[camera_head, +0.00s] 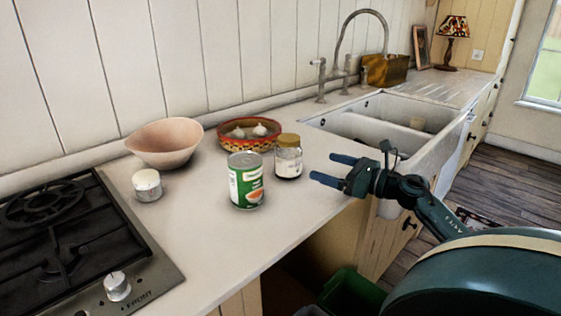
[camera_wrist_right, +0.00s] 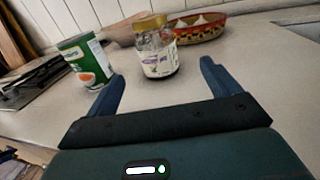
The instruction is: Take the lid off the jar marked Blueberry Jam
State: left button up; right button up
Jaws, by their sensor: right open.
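A glass jar (camera_head: 288,162) with a gold lid (camera_head: 289,140) stands upright on the counter, right of a green can. In the right wrist view the jar (camera_wrist_right: 158,62) shows a white label, too blurred to read, and its lid (camera_wrist_right: 150,21) is on. My right gripper (camera_head: 327,168) is open and empty, to the right of the jar and apart from it. In the right wrist view the jar is ahead, between the directions of the two fingers (camera_wrist_right: 157,80). My left gripper is not in view.
The green can (camera_head: 246,181) stands close left of the jar. A patterned bowl with garlic (camera_head: 252,147) is behind it. A pink bowl (camera_head: 165,143), a small white jar (camera_head: 147,185) and a gas hob (camera_head: 70,240) are further left. A sink (camera_head: 380,125) is behind right. The front counter is clear.

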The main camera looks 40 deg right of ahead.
aim_at(288, 157)
jog(key=x, duration=0.5)
jog(key=shift+w+a+r, duration=0.1)
jog(key=shift+w+a, duration=0.1)
jog(key=shift+w, duration=0.1)
jog(key=shift+a+f+p+x, duration=0.1)
jog(key=shift+p+x, duration=0.15)
jog(key=shift+x, duration=0.8)
jog(key=shift+a+f+p+x, duration=0.15)
jog(key=shift+p+x, duration=0.1)
jog(key=shift+x, duration=0.75)
jog(key=shift+a+f+p+x, duration=0.1)
jog(key=shift+p+x, duration=0.15)
jog(key=shift+x, duration=0.8)
jog(key=shift+s, duration=0.1)
jog(key=shift+c, duration=0.6)
jog(key=c, duration=1.1)
